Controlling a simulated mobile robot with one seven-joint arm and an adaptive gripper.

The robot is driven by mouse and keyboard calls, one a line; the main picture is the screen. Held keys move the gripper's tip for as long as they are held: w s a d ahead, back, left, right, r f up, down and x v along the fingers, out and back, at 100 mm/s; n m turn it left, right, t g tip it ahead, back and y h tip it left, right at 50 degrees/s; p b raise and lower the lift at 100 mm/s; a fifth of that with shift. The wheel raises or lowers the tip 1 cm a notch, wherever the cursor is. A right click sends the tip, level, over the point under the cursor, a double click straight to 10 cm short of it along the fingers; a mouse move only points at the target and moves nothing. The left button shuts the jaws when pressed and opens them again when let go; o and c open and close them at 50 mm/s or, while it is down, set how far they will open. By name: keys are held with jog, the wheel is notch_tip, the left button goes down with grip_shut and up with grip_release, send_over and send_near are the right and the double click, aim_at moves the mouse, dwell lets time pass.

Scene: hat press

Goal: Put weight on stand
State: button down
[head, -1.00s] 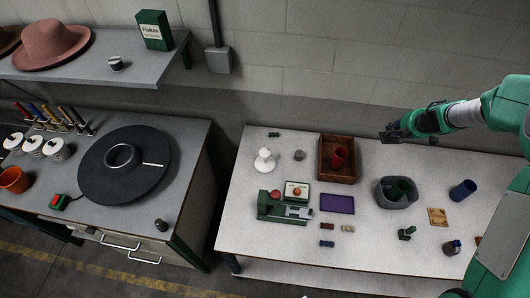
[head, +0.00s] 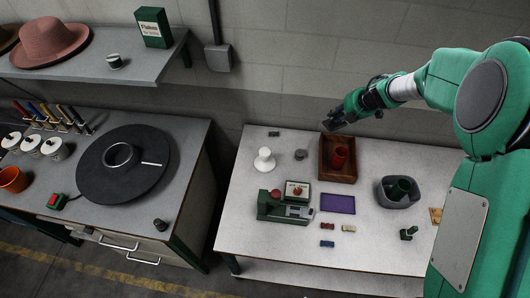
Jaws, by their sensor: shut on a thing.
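My gripper (head: 333,126) is at the back of the white table, above the rear left edge of a brown wooden tray. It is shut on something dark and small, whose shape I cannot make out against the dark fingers. A white piece with a wide round foot and a narrower top (head: 264,160) stands upright at the table's left side and may be the stand. A small grey cylinder (head: 301,155) stands on the table between it and the tray. I cannot tell for certain which thing is the weight.
A grey bin (head: 397,202) with a green cup stands to the right. A green machine (head: 284,209), a purple mat (head: 338,204) and small blocks lie in front. My arm covers the table's right end.

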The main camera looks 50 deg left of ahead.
jog(key=s+a+n+g, duration=0.2)
jog(key=s+a+n, duration=0.2)
jog(key=s+a, duration=0.8)
jog(key=n+g+b, duration=0.2)
send_over(265, 153)
notch_tip(265, 153, down, 4)
jog(key=r, duration=0.1)
jog(key=shift+a+f, duration=0.1)
jog(key=shift+f, duration=0.7)
jog(key=shift+f, duration=0.1)
notch_tip(265, 153, down, 6)
jog(key=shift+f, duration=0.15)
jog(key=shift+f, duration=1.75)
jog(key=shift+f, duration=0.1)
